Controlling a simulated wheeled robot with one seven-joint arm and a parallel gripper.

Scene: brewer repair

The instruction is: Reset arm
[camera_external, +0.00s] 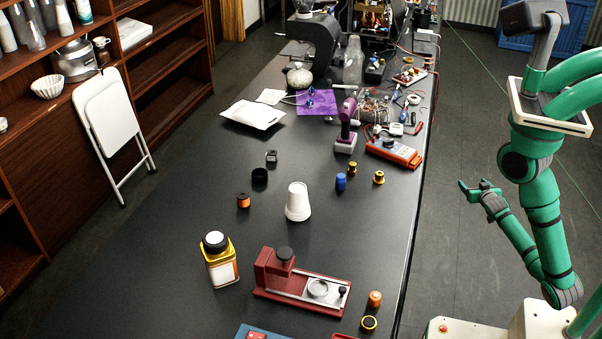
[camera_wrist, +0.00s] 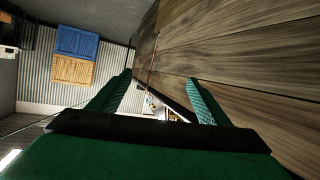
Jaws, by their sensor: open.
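My green arm is at the right of the external view, beside the table's right edge. My gripper (camera_external: 475,190) is bent back at the end of the arm, over the floor and apart from the table. In the wrist view my gripper (camera_wrist: 160,85) shows two green fingers spread wide with nothing between them. It is open and empty.
The long black table (camera_external: 190,230) carries a maroon device (camera_external: 268,277), a yellow bottle (camera_external: 221,262), a white cup (camera_external: 298,203), a purple drill (camera_external: 346,125) and an orange meter (camera_external: 395,152). A white folding chair (camera_external: 108,115) leans against wooden shelves. Floor between table and arm is clear.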

